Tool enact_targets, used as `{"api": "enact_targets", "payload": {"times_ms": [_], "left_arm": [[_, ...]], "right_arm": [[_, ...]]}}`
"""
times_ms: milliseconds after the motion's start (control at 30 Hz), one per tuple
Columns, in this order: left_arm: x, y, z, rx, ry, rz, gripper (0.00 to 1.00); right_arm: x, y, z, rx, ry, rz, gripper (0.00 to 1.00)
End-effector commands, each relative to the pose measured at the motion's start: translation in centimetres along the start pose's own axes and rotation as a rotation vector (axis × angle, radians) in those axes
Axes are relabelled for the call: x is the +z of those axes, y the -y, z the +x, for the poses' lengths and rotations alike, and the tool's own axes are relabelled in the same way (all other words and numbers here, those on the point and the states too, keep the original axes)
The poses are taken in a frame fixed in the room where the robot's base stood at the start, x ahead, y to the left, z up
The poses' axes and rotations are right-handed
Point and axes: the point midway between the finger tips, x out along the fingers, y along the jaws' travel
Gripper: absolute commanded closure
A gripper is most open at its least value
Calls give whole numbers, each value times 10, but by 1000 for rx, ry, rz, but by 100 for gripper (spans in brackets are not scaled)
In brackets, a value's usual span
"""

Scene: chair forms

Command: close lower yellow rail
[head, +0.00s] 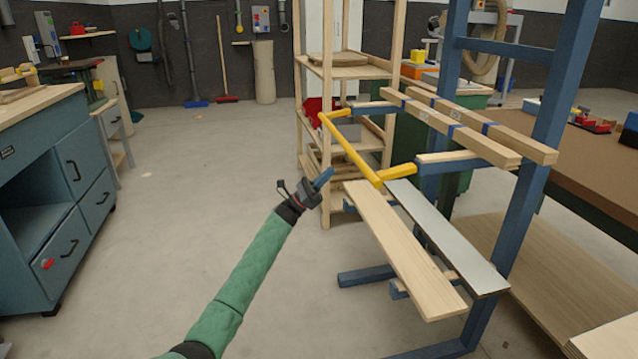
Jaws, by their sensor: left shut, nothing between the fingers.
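A yellow rail (350,152) shows at the front of a blue rack (530,180), U-shaped, with its long bar toward me. Its two short ends meet the rack's blue arms. It is the only yellow rail I can see, and I cannot tell its latch state. My left gripper (322,180) is shut and empty, just left of and below the rail's near corner, apparently apart from it. Its blue fingertips point up and right. My right gripper is not in view.
Wooden beams (465,125) lie on the rack's upper arms. A pale plank (405,250) and a grey board (450,240) lie on the lower arms. A wooden shelf (328,75) stands behind. A teal cabinet (85,170) is at left; the floor between is clear.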

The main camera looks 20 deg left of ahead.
Motion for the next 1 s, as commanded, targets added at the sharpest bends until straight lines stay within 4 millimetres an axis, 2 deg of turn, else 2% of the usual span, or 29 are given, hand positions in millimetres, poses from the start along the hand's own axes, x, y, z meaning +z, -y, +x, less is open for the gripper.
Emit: {"api": "enact_targets", "payload": {"times_ms": [200, 400, 600, 1000], "left_arm": [[0, 0, 40, -1, 1, 0, 100], [19, 0, 57, -1, -1, 2, 100], [27, 0, 66, 1, 0, 0, 100], [29, 0, 67, 1, 0, -1, 100]], "right_arm": [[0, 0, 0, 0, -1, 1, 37], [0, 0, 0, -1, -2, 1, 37], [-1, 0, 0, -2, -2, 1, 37], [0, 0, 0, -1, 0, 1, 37]]}}
